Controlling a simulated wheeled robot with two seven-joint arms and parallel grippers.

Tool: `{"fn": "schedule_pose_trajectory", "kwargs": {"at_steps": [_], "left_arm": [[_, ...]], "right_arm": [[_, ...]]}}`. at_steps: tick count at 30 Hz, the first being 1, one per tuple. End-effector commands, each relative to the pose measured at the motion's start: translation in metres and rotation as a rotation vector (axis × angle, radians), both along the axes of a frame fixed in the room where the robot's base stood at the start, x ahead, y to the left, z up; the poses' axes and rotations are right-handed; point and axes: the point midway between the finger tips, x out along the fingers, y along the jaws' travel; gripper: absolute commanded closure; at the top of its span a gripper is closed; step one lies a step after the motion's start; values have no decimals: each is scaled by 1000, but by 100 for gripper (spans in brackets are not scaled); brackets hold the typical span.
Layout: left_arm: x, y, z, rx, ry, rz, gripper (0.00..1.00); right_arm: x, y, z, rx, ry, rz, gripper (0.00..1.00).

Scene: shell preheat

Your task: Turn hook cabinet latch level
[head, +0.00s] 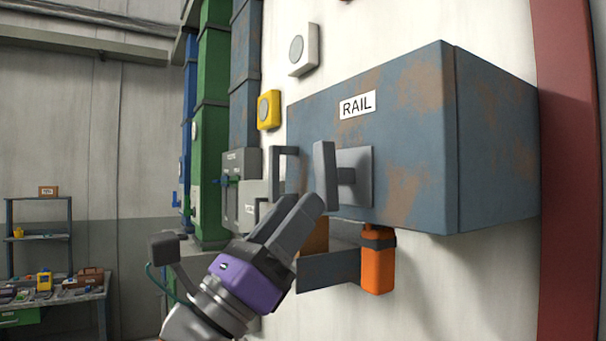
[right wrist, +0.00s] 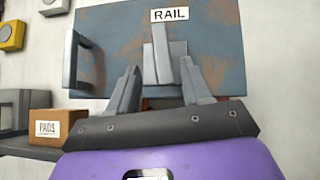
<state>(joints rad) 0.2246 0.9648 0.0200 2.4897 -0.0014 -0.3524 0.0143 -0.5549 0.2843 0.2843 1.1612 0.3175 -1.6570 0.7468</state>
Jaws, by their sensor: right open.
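A blue-grey, rust-stained wall cabinet (head: 400,130) carries the sign RAIL; I see no sign reading hook. On its front is a latch: a grey lever (head: 325,170) on a square plate (head: 358,165). The lever stands about upright, tilted slightly in the head view. My right gripper (head: 298,202), with a purple body, is open just below and in front of the lever. In the right wrist view the lever (right wrist: 161,52) shows between and beyond the two fingertips (right wrist: 160,68). Contact cannot be told. My left gripper is not in view.
A grey bar handle (right wrist: 73,62) stands out left of the latch. Below the cabinet are a shelf with a PADS box (right wrist: 58,125) and an orange bottle-like object (head: 378,265). A red post (head: 570,150) stands at right. A cluttered bench (head: 55,295) is far left.

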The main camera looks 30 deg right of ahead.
Motion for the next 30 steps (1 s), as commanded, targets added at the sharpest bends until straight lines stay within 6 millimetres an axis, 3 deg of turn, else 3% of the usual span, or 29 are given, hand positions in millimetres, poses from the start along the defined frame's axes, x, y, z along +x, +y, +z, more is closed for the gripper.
{"fn": "schedule_pose_trajectory", "kwargs": {"at_steps": [15,27,30], "left_arm": [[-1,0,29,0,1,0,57],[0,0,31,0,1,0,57],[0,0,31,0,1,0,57]], "right_arm": [[9,-46,48,0,0,-3,51],[11,-53,53,-1,1,0,51],[11,-52,53,-1,1,0,65]]}}
